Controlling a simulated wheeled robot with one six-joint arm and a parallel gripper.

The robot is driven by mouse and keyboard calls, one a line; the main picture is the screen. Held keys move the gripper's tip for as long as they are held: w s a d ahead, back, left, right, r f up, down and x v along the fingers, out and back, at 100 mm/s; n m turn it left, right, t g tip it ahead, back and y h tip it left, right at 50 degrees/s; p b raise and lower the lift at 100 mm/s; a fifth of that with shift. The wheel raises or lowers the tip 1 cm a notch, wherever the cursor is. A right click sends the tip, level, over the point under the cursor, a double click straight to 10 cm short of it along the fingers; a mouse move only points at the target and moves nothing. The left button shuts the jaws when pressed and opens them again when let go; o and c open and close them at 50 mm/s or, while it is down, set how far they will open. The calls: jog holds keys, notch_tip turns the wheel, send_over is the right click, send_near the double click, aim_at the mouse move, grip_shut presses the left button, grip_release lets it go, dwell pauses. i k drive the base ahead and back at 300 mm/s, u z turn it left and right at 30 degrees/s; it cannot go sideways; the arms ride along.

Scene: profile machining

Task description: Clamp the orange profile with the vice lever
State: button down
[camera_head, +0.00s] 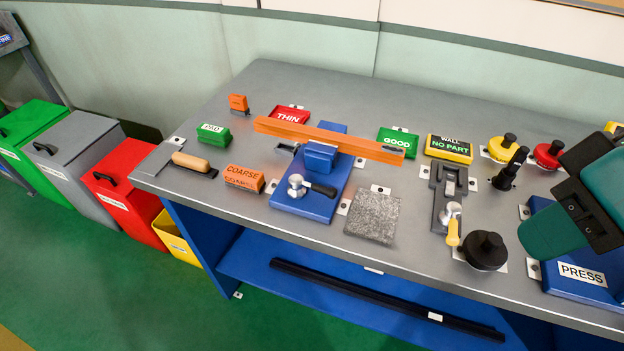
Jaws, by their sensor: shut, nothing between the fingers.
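The long orange profile (365,147) lies across the blue vice (314,203), sticking out on both sides. It passes between the blue rear part (333,127) and the blue front jaw block (321,156). I cannot tell whether the jaws touch it. The vice lever (322,189) is at the front of the vice. Its black handle points right from a silver hub (296,186). My teal and black arm enters at the right edge over the press, well away from the vice. No gripper fingertips can be made out.
A grey textured pad (373,218) lies right of the vice. An orange COARSE block (244,178) and a wooden-handled tool (190,162) are left. A second fixture with a yellow-handled lever (453,232), a black knob (486,250) and the blue press (585,285) stand right.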

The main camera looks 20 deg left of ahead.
aim_at(296, 189)
jog(key=u, duration=0.5)
jog(key=k, duration=1.25)
jog(key=u, duration=1.05)
jog(key=i, duration=0.95)
jog(key=z, duration=0.7)
jog(key=i, duration=0.35)
jog(key=z, duration=0.45)
